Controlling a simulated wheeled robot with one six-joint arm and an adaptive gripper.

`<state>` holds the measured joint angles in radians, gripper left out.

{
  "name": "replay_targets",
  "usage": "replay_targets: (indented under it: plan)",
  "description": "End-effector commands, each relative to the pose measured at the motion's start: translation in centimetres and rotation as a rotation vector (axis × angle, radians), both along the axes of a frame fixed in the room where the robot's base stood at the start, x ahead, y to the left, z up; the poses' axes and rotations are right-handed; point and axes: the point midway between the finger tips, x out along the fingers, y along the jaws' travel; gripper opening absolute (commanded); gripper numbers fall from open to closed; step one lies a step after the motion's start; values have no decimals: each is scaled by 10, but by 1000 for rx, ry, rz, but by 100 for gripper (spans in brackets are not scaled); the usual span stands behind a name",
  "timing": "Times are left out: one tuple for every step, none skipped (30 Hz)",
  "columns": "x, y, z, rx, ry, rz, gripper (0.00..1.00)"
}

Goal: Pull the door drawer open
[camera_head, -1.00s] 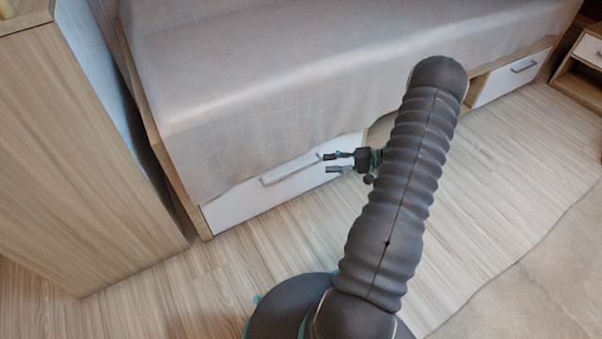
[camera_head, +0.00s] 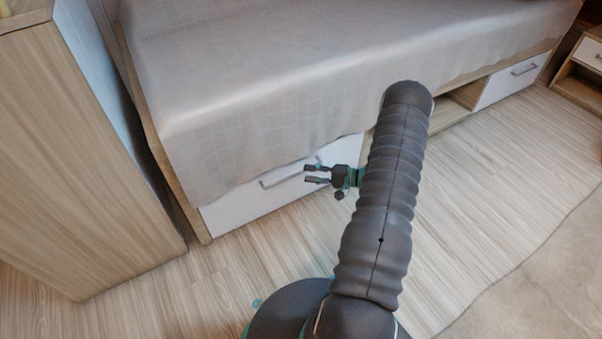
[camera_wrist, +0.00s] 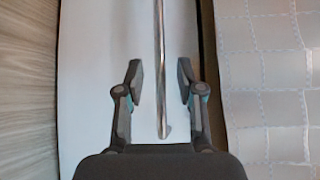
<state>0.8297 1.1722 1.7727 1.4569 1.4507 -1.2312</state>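The white drawer front (camera_head: 237,208) sits low under the bed at its left end and looks shut. Its silver bar handle (camera_head: 276,178) runs along the upper part of the front. My gripper (camera_head: 305,173) is open at the right end of the handle. In the wrist view the handle (camera_wrist: 159,50) runs lengthwise between the two apart fingers of my gripper (camera_wrist: 160,78), with space on both sides. The drawer front (camera_wrist: 95,70) fills the background there. I cannot tell how deep the fingers reach around the bar.
A grey cover (camera_head: 300,75) drapes over the bed and hangs above the drawer. A wooden cabinet (camera_head: 85,160) stands close on the left. Another white drawer (camera_head: 510,80) is farther right. The wooden floor (camera_head: 490,175) in front is clear.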

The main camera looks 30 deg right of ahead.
Motion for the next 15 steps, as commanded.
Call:
replay_targets:
  plan:
    - [5,7,-2,0,1,2,37]
    - [8,10,-2,0,1,3,37]
    - [12,14,-3,0,1,2,37]
    - [14,16,-3,-1,1,1,37]
    - [16,18,-4,-1,1,1,37]
    - [18,21,-4,0,1,2,37]
    - [20,22,-5,0,1,2,37]
    - [21,24,-5,-1,1,1,37]
    - [22,25,-5,-1,1,0,37]
    - [23,25,-5,0,1,0,37]
    - [23,26,-5,0,1,-1,37]
    - [24,26,-5,0,1,-1,37]
    - [24,27,-5,0,1,-1,37]
    - [24,27,-5,0,1,-1,37]
    - [24,27,-5,0,1,-1,37]
